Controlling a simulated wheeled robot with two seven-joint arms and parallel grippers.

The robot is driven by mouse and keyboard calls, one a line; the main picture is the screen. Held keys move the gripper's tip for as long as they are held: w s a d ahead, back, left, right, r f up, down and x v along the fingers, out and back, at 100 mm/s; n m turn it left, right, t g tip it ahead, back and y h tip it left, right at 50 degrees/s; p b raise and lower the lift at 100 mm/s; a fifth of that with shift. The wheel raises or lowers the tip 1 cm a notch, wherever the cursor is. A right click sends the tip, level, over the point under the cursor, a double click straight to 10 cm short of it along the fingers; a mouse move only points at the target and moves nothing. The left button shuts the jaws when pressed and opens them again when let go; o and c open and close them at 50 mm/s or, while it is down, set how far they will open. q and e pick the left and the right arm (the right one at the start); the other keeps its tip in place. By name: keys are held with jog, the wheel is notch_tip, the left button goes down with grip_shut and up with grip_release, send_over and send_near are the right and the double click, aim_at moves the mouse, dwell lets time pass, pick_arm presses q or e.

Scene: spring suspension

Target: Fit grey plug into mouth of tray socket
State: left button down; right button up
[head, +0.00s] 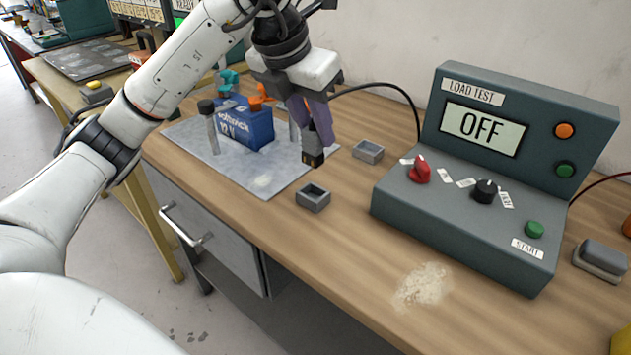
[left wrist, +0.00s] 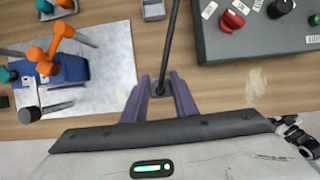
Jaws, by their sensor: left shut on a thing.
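My left gripper (head: 315,150) has purple fingers and points down over the bench. Its fingers are shut on a small dark plug (head: 312,159), mostly hidden by them; a black cable (head: 385,86) arcs from the gripper towards the grey tester. In the left wrist view my left gripper (left wrist: 160,90) has the cable (left wrist: 170,45) rising between its fingers. Two small open grey sockets stand on the wood: a front one (head: 313,201), with the plug above and apart from it, and a back one (head: 368,153). I cannot tell which is the tray socket. My right gripper is not visible.
A grey load tester (head: 470,210) reading OFF stands to the right. On the left, a grey mat (head: 195,150) carries a blue 12 V battery (head: 243,127) with orange and teal clamps. A grey block (head: 601,258) lies far right. The bench front is mostly clear.

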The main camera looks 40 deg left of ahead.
aim_at(314, 150)
pick_arm(q)
notch_tip(314, 150, down, 5)
jog(key=shift+r, duration=0.15)
jog(key=shift+f+b, duration=0.3)
jog(key=shift+f, duration=1.7)
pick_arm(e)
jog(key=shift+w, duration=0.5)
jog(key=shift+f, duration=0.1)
pick_arm(q)
jog(key=shift+f, duration=0.25)
jog(key=c, duration=1.4)
grip_release()
jog(key=shift+r, duration=0.1)
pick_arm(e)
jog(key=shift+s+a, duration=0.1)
